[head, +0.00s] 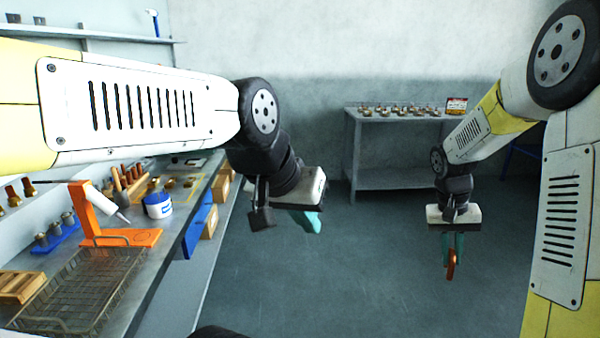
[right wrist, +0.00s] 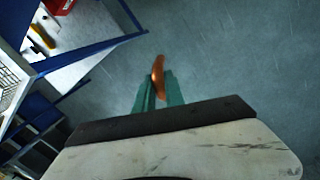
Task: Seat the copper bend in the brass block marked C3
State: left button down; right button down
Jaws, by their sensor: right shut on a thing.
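The copper bend (head: 451,265) hangs below my right gripper (head: 453,246), between its teal fingers, over the open floor. In the right wrist view, the copper bend (right wrist: 158,76) sticks out past the fingertips of my shut right gripper (right wrist: 158,92). My left gripper (head: 312,222) hangs in mid-air near the image centre; its teal fingers overlap in this view, so its opening is unclear. Several small brass-coloured blocks (head: 397,110) stand in rows on the far table (head: 376,119). Their marks are too small to read, so I cannot tell which is C3.
A workbench on the left holds a wire basket (head: 85,290), an orange stand (head: 90,215), a white-and-blue tub (head: 158,205) and tools. A blue drawer (head: 200,232) juts from its side. A small sign (head: 456,105) stands on the far table. The floor between is clear.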

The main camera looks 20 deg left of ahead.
aim_at(190, 182)
jog(key=i+j+u, duration=0.25)
jog(key=i+u, duration=0.7)
jog(key=i, duration=0.2)
jog(key=i+l+u, duration=0.2)
jog(key=i+u, duration=0.5)
jog(key=u, duration=0.15)
jog(key=i+l+u, duration=0.1)
jog(key=i+u, duration=0.15)
jog(key=u, duration=0.15)
jog(key=i+l+u, duration=0.15)
jog(key=u, duration=0.25)
jog(key=i, duration=0.1)
